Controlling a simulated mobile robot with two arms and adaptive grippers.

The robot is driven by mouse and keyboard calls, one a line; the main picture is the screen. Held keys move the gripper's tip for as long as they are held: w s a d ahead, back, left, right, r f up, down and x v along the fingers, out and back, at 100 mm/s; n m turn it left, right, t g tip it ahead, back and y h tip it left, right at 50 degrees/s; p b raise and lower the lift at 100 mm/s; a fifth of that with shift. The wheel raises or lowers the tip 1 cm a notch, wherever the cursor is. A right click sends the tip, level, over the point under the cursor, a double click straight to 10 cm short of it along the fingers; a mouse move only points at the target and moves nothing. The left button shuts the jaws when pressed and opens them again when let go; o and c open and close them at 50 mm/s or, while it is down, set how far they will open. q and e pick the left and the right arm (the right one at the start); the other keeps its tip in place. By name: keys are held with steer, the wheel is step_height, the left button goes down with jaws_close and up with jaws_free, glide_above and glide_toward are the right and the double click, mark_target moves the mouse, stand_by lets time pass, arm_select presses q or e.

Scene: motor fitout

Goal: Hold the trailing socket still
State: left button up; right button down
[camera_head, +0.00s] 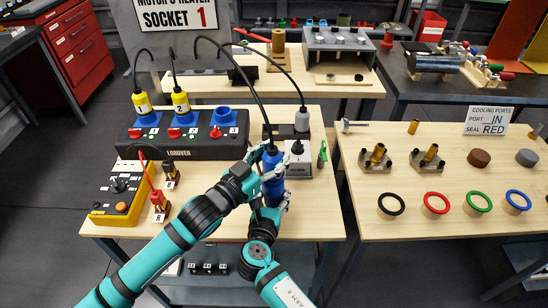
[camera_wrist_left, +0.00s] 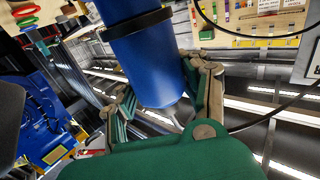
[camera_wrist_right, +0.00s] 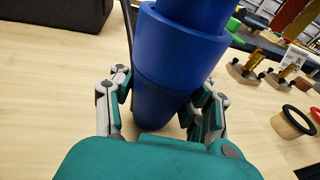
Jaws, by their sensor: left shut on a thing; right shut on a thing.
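A blue plug (camera_head: 271,158) with a black cable at its top stands upright above the front table. My left gripper (camera_head: 268,171) is shut around it, and the plug's blue body with a black ring fills the left wrist view (camera_wrist_left: 150,65). Directly below, in line with it, is the blue trailing socket (camera_head: 273,188). My right gripper (camera_head: 272,206) is shut around the socket, which shows large and tapering in the right wrist view (camera_wrist_right: 165,60). The fingers hide parts of both bodies, and I cannot tell how deep the two are joined.
A black box (camera_head: 190,147) with three blue sockets and yellow plugs stands left of the grippers. A yellow control box (camera_head: 120,193) is front left. A grey unit (camera_head: 298,160) stands close right. The right table (camera_head: 440,220) carries coloured rings and brass fittings. Cables arch overhead.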

arm_select(q)
steer(key=shift+r, duration=0.65)
steer(key=shift+f, duration=1.3)
stand_by(1.0)
steer(key=o, duration=1.5)
steer(key=shift+f, duration=0.2)
arm_select(e)
steer(key=shift+r, duration=0.1)
arm_select(q)
steer(key=shift+a, duration=0.1)
steer(key=shift+s+a, duration=0.15)
steer(key=shift+s, duration=0.1)
steer(key=v, duration=1.1)
steer(key=shift+s+a+r, duration=0.1)
steer(key=shift+r, duration=0.05)
arm_select(e)
steer(key=c, duration=0.5)
jaws_free()
steer(key=shift+c, duration=0.2)
